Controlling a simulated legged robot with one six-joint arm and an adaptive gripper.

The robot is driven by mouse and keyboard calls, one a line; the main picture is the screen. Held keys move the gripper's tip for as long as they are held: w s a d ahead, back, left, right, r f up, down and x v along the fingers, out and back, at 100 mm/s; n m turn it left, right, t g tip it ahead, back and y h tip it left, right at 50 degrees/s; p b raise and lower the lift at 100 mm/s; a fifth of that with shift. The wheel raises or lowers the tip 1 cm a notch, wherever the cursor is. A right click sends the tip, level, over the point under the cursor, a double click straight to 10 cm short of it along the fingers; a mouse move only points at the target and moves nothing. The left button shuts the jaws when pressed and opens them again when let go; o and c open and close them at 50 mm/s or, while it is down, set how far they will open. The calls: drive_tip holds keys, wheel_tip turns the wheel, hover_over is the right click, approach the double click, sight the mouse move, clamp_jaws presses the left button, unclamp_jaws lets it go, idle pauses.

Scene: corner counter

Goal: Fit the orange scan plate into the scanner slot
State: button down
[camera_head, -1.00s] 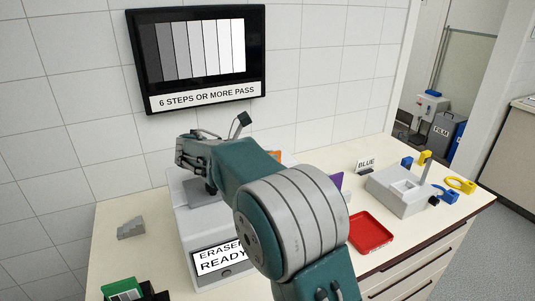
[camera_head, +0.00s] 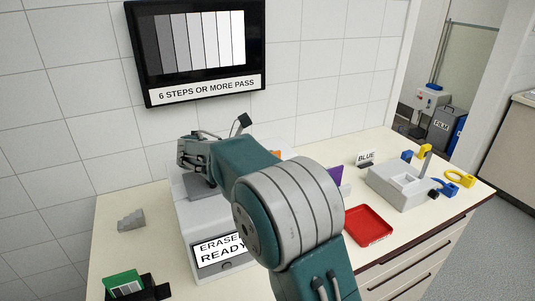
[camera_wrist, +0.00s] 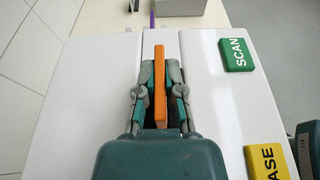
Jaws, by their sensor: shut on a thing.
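In the wrist view, the orange scan plate (camera_wrist: 159,75) stands edge-on between the two fingers of my gripper (camera_wrist: 159,80), which is shut on it. The plate is over the white top of the scanner (camera_wrist: 95,80), in line with a narrow central strip. A dark patch shows beside the plate's near end. I cannot tell whether the plate's lower edge is inside the slot. In the head view, the scanner (camera_head: 205,222) shows an "ERASER READY" screen (camera_head: 220,250). Only a bit of orange (camera_head: 277,153) shows behind my arm, which hides the fingers.
A green SCAN button (camera_wrist: 237,54) and yellow ERASE button (camera_wrist: 268,160) lie right of the plate. A red tray (camera_head: 368,226), a grey block device (camera_head: 400,185) and a purple piece (camera_head: 335,175) are to the right. A stepped grey block (camera_head: 131,221) and green plate (camera_head: 123,284) are left.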

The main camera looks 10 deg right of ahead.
drive_tip(key=shift+f, duration=0.2)
drive_tip(key=c, duration=0.7)
unclamp_jaws()
drive_tip(key=v, duration=1.2)
drive_tip(key=shift+a+f, duration=0.1)
